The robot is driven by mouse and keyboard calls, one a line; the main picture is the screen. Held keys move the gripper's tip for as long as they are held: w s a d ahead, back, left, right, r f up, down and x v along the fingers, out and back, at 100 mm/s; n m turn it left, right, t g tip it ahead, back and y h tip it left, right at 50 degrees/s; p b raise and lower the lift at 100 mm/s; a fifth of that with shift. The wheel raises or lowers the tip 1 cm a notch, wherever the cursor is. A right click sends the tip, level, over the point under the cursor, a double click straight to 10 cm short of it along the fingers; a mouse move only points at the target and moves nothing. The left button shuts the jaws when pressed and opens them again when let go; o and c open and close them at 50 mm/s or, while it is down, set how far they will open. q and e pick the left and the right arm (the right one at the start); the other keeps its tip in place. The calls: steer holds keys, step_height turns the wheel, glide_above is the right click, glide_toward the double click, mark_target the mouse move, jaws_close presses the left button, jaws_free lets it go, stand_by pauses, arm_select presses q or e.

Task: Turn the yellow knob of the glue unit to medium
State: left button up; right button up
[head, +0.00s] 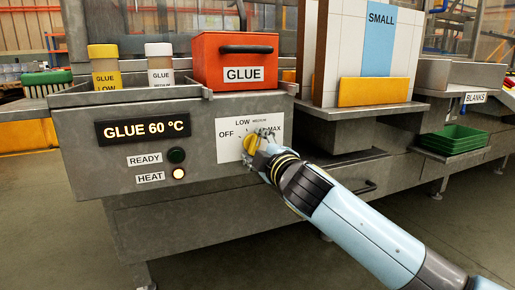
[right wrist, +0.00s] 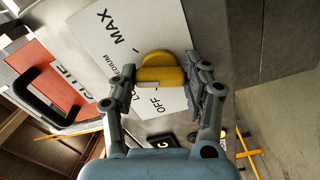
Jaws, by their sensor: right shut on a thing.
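The glue unit (head: 80,165) is a grey metal box with a white dial plate (head: 228,150) marked OFF, LOW, MEDIUM and MAX. Its yellow knob (head: 251,143) is partly hidden by my right gripper (head: 260,145) in the head view. In the right wrist view, the yellow knob (right wrist: 162,68) sits between the two fingers of my right gripper (right wrist: 163,84), which is shut on it. The knob's raised bar lies across the gap between the fingers. I cannot tell for sure which mark the knob points to. My left gripper is not in view.
The display (head: 147,129) reads GLUE 60 °C. The READY lamp (head: 176,155) is dark and the HEAT lamp (head: 178,174) glows. A red GLUE box (head: 235,60) and two labelled bottles stand above. A green tray (head: 455,139) is at the right.

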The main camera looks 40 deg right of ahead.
steer(key=shift+f, duration=0.1)
steer(key=o, duration=1.2)
steer(key=shift+c, duration=0.2)
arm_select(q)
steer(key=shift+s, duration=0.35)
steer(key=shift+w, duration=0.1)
arm_select(e)
steer(key=shift+s, duration=0.25)
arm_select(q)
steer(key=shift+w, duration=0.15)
arm_select(e)
steer(key=v, duration=1.1)
steer(key=shift+s, duration=0.3)
steer(key=shift+a, duration=0.15)
